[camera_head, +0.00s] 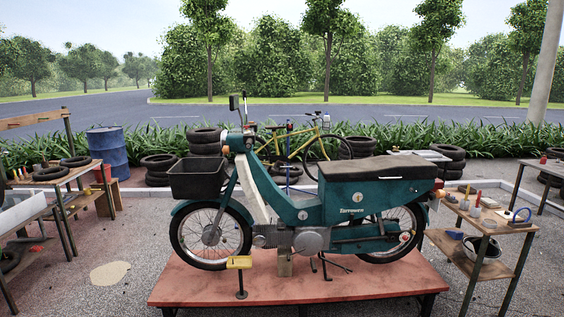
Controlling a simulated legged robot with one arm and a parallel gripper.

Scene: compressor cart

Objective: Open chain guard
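A teal moped (300,213) stands upright, side-on, on a low red platform (300,285), with its front wheel (211,236) to the left. A teal lower cover (362,245) runs from behind the round grey engine case (309,241) toward the rear wheel hub. It looks like the chain guard, but I cannot tell for certain; no clear opening shows in it. The rear wheel (410,220) is partly hidden by the body panels. My gripper is not in view.
A small yellow-topped stand (239,263) is at the platform's front, near the front wheel. A wooden tool table (490,226) stands close at the right, and workbenches (62,176) at the left. Tyres, a blue barrel (108,150) and a yellow bicycle (300,146) are behind.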

